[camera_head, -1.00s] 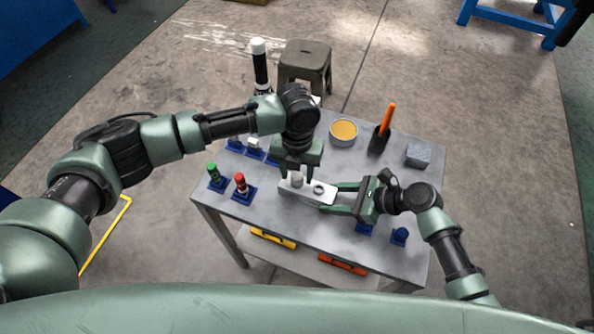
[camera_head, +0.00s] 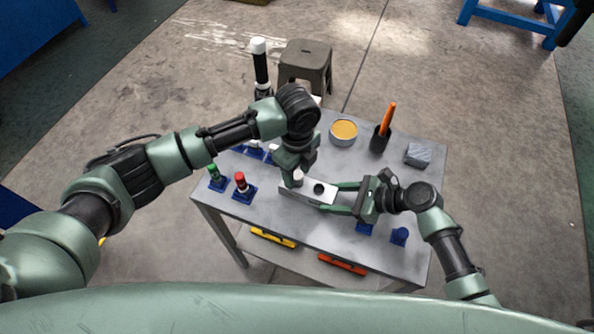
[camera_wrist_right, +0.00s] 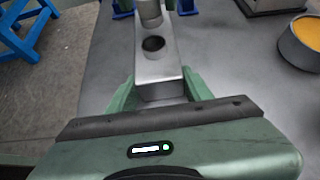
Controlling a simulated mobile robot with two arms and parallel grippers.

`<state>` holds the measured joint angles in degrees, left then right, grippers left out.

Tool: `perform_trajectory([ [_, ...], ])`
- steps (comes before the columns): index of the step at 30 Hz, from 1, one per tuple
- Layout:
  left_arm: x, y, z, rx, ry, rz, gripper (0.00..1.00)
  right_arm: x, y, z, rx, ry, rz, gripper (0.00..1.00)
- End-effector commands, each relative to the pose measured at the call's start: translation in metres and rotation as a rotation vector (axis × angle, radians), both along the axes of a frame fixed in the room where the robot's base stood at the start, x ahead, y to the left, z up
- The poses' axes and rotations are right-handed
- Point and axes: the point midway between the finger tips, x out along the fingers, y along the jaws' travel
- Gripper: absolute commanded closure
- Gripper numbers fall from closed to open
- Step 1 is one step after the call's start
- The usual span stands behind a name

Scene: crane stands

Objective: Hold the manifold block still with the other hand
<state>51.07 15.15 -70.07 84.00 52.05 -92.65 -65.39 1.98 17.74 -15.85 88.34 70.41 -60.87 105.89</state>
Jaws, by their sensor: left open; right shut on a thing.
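The manifold block (camera_head: 318,197) is a pale metal bar with a dark round hole on top, lying on the grey table. A light cylindrical piece (camera_head: 298,178) stands at its left part, and it also shows at the top of the right wrist view (camera_wrist_right: 150,12). My right gripper (camera_head: 343,198) is shut on the block's right end, with one green finger on each side in the right wrist view (camera_wrist_right: 158,90). My left gripper (camera_head: 296,176) is open, just above and around the cylindrical piece. Its fingertips are partly hidden, so I cannot tell whether they touch it.
On the table (camera_head: 280,222) stand green (camera_head: 214,173) and red (camera_head: 241,182) pieces in blue holders, a yellow-filled bowl (camera_head: 344,131), an orange-handled tool (camera_head: 387,122) and a grey block (camera_head: 418,154). A stool (camera_head: 306,64) stands behind.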

Motion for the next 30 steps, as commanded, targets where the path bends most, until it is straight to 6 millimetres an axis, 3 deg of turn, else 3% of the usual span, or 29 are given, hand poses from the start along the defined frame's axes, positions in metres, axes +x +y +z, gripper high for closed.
perform_trajectory([
  [30,-0.0017,-0.0012,-0.0006,0.000,0.005,1.112,0.54,-0.0002,0.0002,0.0002,0.001,0.000,0.001,1.00],
])
